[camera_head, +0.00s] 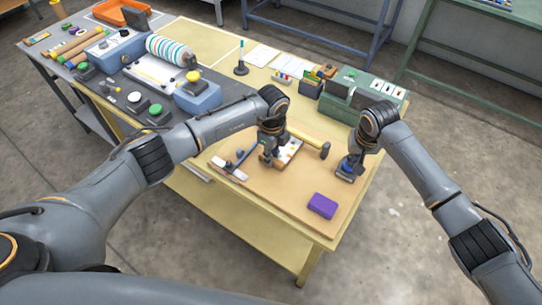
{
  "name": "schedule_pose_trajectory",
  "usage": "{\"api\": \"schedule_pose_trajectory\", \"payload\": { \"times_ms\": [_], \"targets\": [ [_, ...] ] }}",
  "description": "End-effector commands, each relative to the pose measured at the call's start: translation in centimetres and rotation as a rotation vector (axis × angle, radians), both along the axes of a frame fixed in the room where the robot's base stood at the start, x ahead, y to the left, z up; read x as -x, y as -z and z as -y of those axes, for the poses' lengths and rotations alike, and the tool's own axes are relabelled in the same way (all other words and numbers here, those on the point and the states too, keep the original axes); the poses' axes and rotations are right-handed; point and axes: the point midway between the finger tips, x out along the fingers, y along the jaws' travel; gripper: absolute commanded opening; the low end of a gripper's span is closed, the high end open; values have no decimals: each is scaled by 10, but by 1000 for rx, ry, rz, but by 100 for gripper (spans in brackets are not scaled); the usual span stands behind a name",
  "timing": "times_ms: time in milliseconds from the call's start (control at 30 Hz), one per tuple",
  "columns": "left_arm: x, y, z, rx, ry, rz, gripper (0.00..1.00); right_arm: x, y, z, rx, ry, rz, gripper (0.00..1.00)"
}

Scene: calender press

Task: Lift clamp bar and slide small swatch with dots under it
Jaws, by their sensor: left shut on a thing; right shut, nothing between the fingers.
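A small pale swatch with coloured dots (290,150) lies on the tan board on the table. My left gripper (267,159) is shut at its left edge and seems to hold it; the fingers hide part of it. A pale bar with dark fittings (229,169), perhaps the clamp bar, lies flat on the board to the left of that gripper. I cannot tell whether it is raised. My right gripper (349,171) is shut and empty, low over the board's right side, beside a small dark blue object (343,172).
A purple block (322,206) lies near the board's front edge. A green box (360,95) stands behind. The press with a striped roller (172,50) is at the left. The board's front middle is clear.

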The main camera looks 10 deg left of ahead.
Motion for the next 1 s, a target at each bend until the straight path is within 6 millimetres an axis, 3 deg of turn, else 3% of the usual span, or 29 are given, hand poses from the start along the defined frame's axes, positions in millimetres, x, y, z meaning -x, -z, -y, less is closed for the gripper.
{"api": "schedule_pose_trajectory", "payload": {
  "times_ms": [267, 300, 400, 433, 767, 1000],
  "targets": [
    [0, 1, 1, 0, 0, 0, 0, 4, 6, 1, 5, 0, -14, 0],
    [0, 1, 1, 0, 0, 0, 24, 4, 6, 1, 5, 0, -14, 0],
    [0, 1, 1, 0, 0, 0, 44, 4, 6, 1, 5, 0, -14, 0],
    [0, 1, 1, 0, 0, 0, 46, 4, 6, 1, 5, 0, -14, 0],
    [0, 0, 0, 0, 0, 0, 46, 4, 6, 1, 5, 0, -14, 0],
    [6, -12, -2, 1, 0, 1, 46, 4, 6, 1, 4, 0, -13, 0]
  ]
}}
